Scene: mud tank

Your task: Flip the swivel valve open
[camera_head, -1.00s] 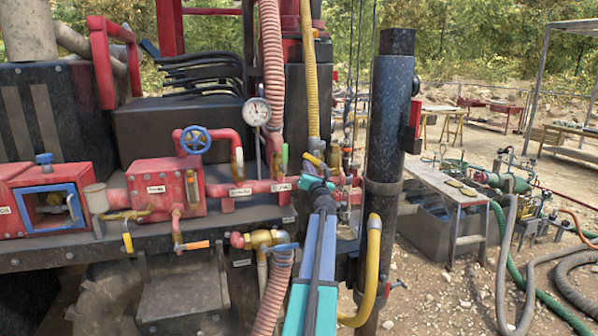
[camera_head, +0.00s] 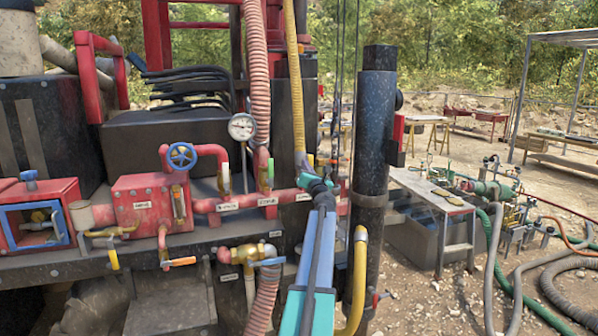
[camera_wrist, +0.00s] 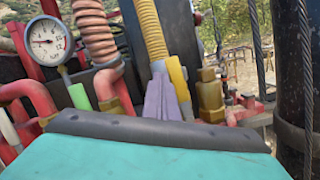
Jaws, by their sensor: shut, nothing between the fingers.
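My gripper (camera_head: 301,162) reaches in at the foot of the yellow hose (camera_head: 292,75). In the wrist view its pale purple fingers (camera_wrist: 162,97) are together and empty, pointing up. A yellow lever (camera_wrist: 179,79), apparently the swivel valve's handle, stands upright close against the right side of the fingers; I cannot tell if they touch. A brass fitting (camera_wrist: 210,95) is just right of the lever. The gripper's dark front edge hides the lower part of the valve. In the head view my arm hides most of this spot.
A pink ribbed hose (camera_wrist: 95,30), a pressure gauge (camera_wrist: 47,41) and a green handle (camera_wrist: 80,96) are left of the fingers. A dark post (camera_head: 375,120) and steel cables (camera_wrist: 270,45) are close on the right. Red pipework (camera_head: 235,203) runs along the left.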

